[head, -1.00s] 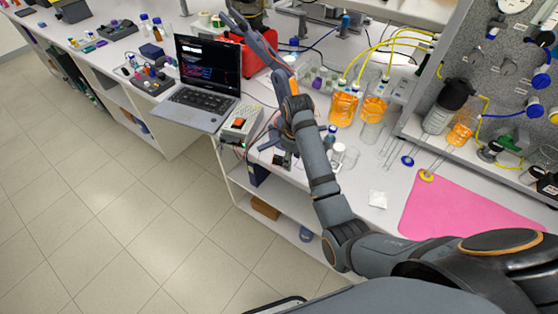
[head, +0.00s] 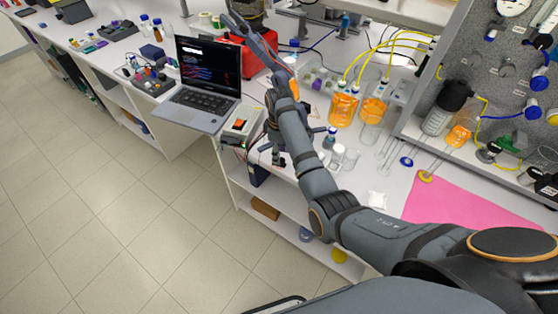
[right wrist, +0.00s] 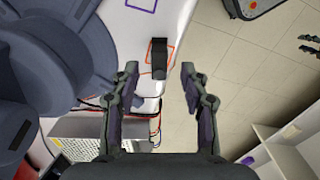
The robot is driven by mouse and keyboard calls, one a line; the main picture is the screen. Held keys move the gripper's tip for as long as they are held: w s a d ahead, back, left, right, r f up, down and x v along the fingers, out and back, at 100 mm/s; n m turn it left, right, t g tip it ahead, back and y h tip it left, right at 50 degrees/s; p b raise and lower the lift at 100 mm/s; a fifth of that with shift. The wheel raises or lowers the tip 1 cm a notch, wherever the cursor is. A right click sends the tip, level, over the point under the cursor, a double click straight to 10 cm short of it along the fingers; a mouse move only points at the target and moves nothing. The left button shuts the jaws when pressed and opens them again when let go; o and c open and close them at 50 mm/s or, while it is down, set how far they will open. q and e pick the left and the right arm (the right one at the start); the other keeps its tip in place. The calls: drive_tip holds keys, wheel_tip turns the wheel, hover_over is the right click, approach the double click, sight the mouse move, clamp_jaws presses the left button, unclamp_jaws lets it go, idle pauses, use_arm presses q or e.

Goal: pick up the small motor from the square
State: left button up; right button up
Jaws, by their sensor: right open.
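The small motor (right wrist: 158,60) is a dark upright block in the right wrist view. It stands at an orange-red outlined square (right wrist: 149,52) on the white bench, near the bench edge. My right gripper (right wrist: 159,72) is open and empty, with one finger to each side of the motor's near end in the picture; I cannot tell its height above the motor. In the head view my right gripper (head: 278,147) is small and partly hidden by my forearm, beside the bench's front edge.
A power supply box (head: 240,125) with red and black wires stands close left of the gripper, by a laptop (head: 205,75). A purple outlined square (right wrist: 141,4) lies nearby. Open floor (head: 110,210) is in front.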

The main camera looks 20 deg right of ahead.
wheel_tip(320, 180, down, 4)
drive_tip(key=shift+w+p, duration=0.15)
drive_tip(key=shift+p, duration=0.15)
clamp_jaws()
drive_tip(key=shift+r, duration=0.1)
